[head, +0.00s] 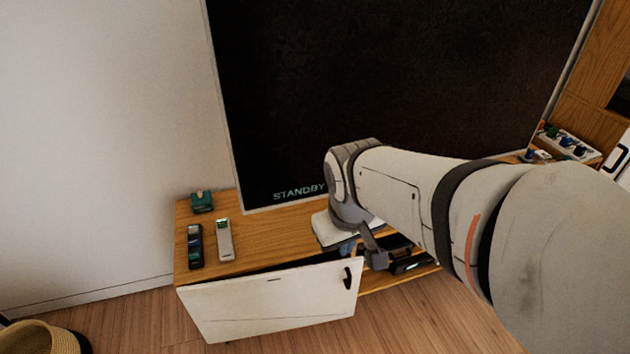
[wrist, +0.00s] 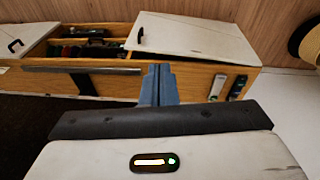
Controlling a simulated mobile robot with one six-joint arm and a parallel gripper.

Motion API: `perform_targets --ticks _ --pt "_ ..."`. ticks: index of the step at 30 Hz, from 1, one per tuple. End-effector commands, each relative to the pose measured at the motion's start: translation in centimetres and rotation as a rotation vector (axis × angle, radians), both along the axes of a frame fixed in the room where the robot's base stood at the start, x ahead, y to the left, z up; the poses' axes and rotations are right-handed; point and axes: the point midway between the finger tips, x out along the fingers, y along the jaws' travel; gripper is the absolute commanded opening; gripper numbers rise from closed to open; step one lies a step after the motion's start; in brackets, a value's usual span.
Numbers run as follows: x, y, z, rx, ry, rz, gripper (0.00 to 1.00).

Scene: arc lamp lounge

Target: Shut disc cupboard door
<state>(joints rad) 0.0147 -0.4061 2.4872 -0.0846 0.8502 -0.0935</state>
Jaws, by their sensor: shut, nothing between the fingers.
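The white cupboard door (head: 270,300) is on the front left of the wooden TV cabinet (head: 262,250). It stands ajar, with a dark gap along its top that widens toward the right, where its black handle (head: 348,277) is. The door also shows in the wrist view (wrist: 200,38), its handle at its left edge. My gripper (head: 348,248) is near the door's top right corner, partly hidden by my wrist. In the wrist view its blue fingers (wrist: 158,84) are together and empty, overlapping the cabinet's edge. I cannot tell whether they touch the door.
A grey remote (head: 224,240), a dark remote (head: 195,246) and a green item (head: 202,202) lie on top. An open shelf with black devices (head: 408,263) is right of the door. A basket (head: 40,338) is lower left.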

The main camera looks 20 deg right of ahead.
Motion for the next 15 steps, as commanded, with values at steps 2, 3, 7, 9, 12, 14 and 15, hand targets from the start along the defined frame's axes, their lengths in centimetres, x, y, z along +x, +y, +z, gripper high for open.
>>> perform_targets --ticks 2,3,7,9,12,14,15 --pt "1.8 -2.2 -1.8 -0.106 0.016 0.133 0.00" --pt "2.9 -3.6 -2.7 -0.172 0.028 0.228 0.00" --pt "7.0 -8.2 -6.1 -0.391 0.094 0.617 0.00" --pt "9.1 -10.3 -8.3 -0.490 0.142 0.856 0.00" --pt "11.7 -12.5 -11.9 -0.596 0.211 1.217 0.00" --pt "13.0 -13.5 -14.4 -0.640 0.247 1.444 0.00" --pt "13.7 -14.0 -16.2 -0.661 0.264 1.597 0.00"
